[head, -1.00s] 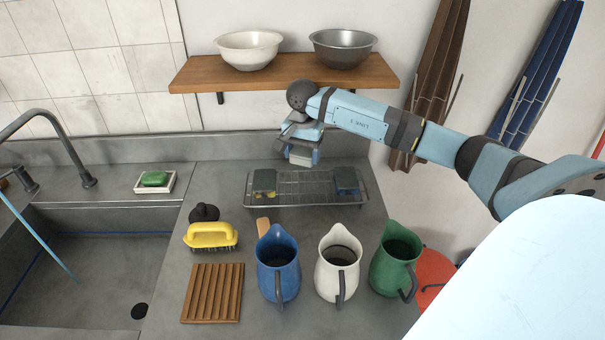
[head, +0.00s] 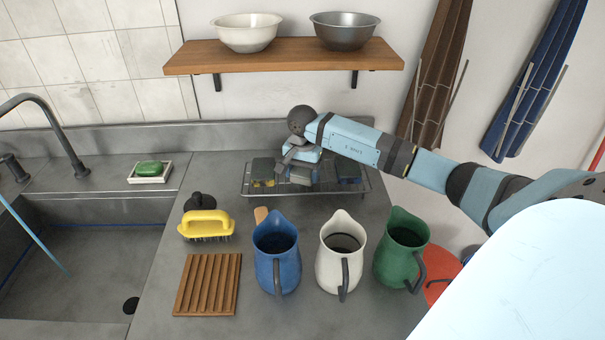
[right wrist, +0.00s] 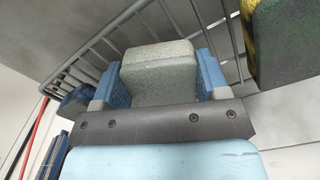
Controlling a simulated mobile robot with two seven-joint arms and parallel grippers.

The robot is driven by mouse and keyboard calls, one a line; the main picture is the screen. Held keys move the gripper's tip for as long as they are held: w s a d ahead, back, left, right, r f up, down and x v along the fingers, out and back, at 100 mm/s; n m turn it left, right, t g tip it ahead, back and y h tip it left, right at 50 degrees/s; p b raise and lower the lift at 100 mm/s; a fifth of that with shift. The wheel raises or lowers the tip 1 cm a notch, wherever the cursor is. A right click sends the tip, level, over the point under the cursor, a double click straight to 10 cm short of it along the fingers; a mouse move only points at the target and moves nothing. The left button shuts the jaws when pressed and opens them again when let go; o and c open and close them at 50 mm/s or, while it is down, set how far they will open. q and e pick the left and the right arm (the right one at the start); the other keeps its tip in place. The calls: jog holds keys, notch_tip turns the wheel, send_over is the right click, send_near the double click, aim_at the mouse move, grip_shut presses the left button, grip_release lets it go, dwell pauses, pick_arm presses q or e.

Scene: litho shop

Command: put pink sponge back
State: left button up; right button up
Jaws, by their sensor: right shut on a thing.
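My right gripper (head: 301,173) is low at the wire rack (head: 318,190), between two sponges there. In the head view this sponge is mostly hidden by the gripper. The held sponge is between the rack's wires and the gripper; I cannot tell whether it touches the rack. A dark-topped yellow sponge (head: 263,170) is to its left and a dark-topped blue sponge (head: 349,171) to its right. My left gripper is not in view.
Blue (head: 276,255), white (head: 338,262) and green (head: 400,252) jugs stand in front of the rack. A yellow brush (head: 206,224) and wooden slatted board (head: 208,285) are at left. A wooden shelf (head: 285,57) with two bowls hangs above. The sink (head: 80,265) is left.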

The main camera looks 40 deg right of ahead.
aim_at(302, 172)
jog(key=shift+f, duration=0.15)
jog(key=o, duration=0.9)
jog(key=shift+r+b, duration=0.35)
jog(key=shift+r, duration=3.6)
